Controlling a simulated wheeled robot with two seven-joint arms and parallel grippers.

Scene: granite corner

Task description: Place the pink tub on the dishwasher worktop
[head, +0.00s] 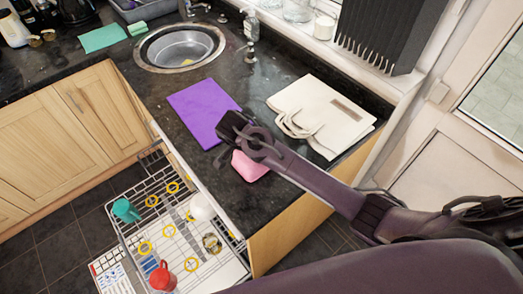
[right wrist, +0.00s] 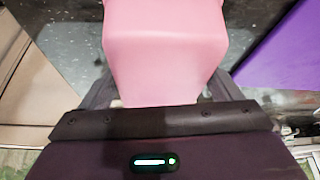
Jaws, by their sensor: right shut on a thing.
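The pink tub (head: 250,167) is over the front part of the black speckled worktop (head: 240,200), in front of the purple mat. My right gripper (head: 243,150) reaches in from the right and is shut on the tub, hiding part of it in the head view. In the right wrist view the tub (right wrist: 165,50) sits between the fingers. I cannot tell whether the tub touches the worktop. My left gripper is in neither view.
A purple mat (head: 203,110) and a cream bag (head: 320,112) lie on the worktop. A round sink (head: 180,47) is behind. Below left, a pulled-out dishwasher rack (head: 150,195) holds a green cup (head: 125,210) and a red cup (head: 163,277). Bare worktop shows left of the tub.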

